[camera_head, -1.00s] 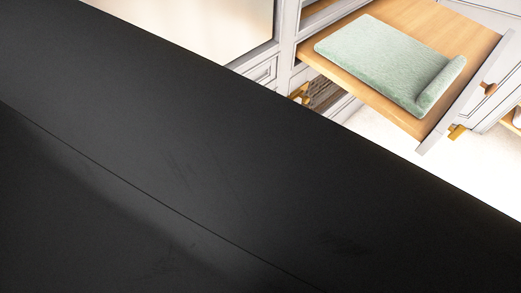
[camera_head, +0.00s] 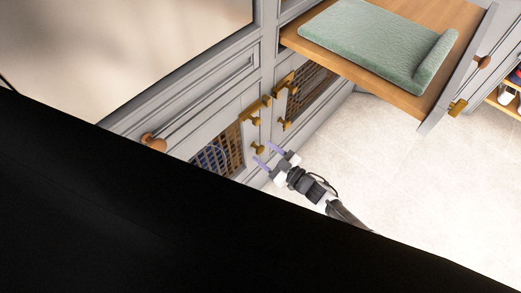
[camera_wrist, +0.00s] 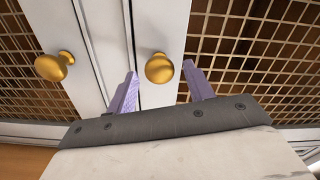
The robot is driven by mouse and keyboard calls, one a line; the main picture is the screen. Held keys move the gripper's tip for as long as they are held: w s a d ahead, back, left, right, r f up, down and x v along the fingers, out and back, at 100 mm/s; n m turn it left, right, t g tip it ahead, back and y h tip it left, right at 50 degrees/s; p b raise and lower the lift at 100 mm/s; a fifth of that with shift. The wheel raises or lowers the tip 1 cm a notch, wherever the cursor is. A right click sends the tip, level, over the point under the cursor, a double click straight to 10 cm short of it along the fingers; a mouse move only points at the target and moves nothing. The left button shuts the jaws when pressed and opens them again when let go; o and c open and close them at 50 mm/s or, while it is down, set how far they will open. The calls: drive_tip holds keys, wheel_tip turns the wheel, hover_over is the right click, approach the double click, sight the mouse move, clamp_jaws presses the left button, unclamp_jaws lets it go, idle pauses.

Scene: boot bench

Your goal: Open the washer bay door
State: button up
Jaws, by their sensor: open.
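Two lower cabinet doors with brass lattice panels stand side by side in the head view, the left door (camera_head: 238,128) and the right door (camera_head: 318,88). Both look closed. Which of them is the washer bay door I cannot tell. The left door has a brass knob (camera_head: 258,149) near the middle seam, and the right door has another brass knob (camera_head: 284,124). My gripper (camera_head: 268,154), with purple fingers, is open and empty close in front of the left door's knob. In the wrist view one brass knob (camera_wrist: 159,68) shows between the fingertips (camera_wrist: 160,73); another knob (camera_wrist: 55,66) is to the left, outside them.
A pulled-out wooden board (camera_head: 440,28) with a green cushion (camera_head: 375,40) juts out above the right door. A drawer with a copper knob (camera_head: 152,143) is above the left door. Pale tiled floor (camera_head: 420,180) is open at right. My own dark body hides the lower left.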

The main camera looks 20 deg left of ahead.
drive_tip(key=shift+x, duration=1.4)
drive_tip(key=shift+c, duration=0.4)
drive_tip(key=shift+s, duration=0.1)
clamp_jaws()
